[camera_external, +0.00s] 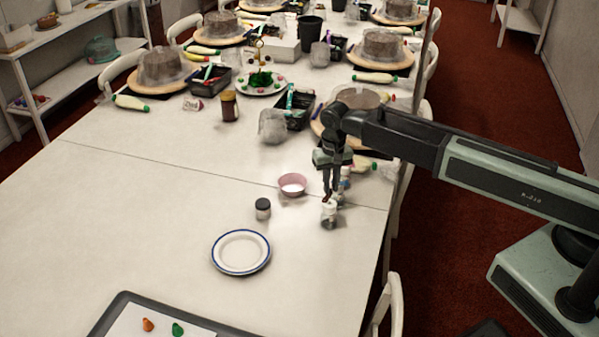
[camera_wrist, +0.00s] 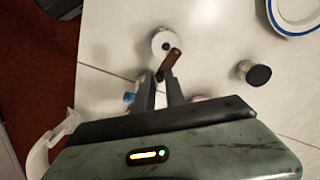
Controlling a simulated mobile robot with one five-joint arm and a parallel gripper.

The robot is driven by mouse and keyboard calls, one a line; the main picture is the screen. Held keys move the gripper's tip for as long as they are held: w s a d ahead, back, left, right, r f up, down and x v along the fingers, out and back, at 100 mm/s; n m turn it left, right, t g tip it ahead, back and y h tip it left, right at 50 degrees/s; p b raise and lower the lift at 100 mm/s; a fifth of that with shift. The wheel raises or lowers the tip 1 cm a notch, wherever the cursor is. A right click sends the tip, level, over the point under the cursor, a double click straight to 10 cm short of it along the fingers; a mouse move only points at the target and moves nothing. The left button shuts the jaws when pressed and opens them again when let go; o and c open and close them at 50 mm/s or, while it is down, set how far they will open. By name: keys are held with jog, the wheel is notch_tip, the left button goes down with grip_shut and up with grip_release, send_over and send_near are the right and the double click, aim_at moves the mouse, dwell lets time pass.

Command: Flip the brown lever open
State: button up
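The brown lever (camera_wrist: 169,64) sits on a small white round fitting (camera_wrist: 164,40) in the wrist view. It slants from the fitting's lower right edge down to the left. In the external view the white fitting (camera_external: 329,211) stands on the table near its right edge, with a small brown bit of the lever above it. My gripper (camera_wrist: 159,78) points at the lever, its two dark fingers a little apart with the lever's lower end at the tips. In the external view my gripper (camera_external: 331,198) is just above the fitting. Whether the fingers press on the lever is not clear.
A dark-lidded jar (camera_external: 263,209), a pink bowl (camera_external: 293,185) and a blue-rimmed plate (camera_external: 241,252) stand left of the fitting. A grey tray (camera_external: 120,309) lies at the front. Cakes on turntables crowd the far table.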

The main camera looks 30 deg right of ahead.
grip_shut()
jog(key=n, duration=0.1)
jog(key=w+n, duration=0.1)
jog(key=n, duration=0.1)
jog(key=shift+a, duration=0.4)
jog(key=o, duration=0.5)
grip_release()
jog(key=shift+o, duration=0.2)
notch_tip(320, 180, up, 8)
jog(key=p, duration=0.7)
jog(key=shift+f+p, duration=0.15)
jog(key=shift+p, duration=0.25)
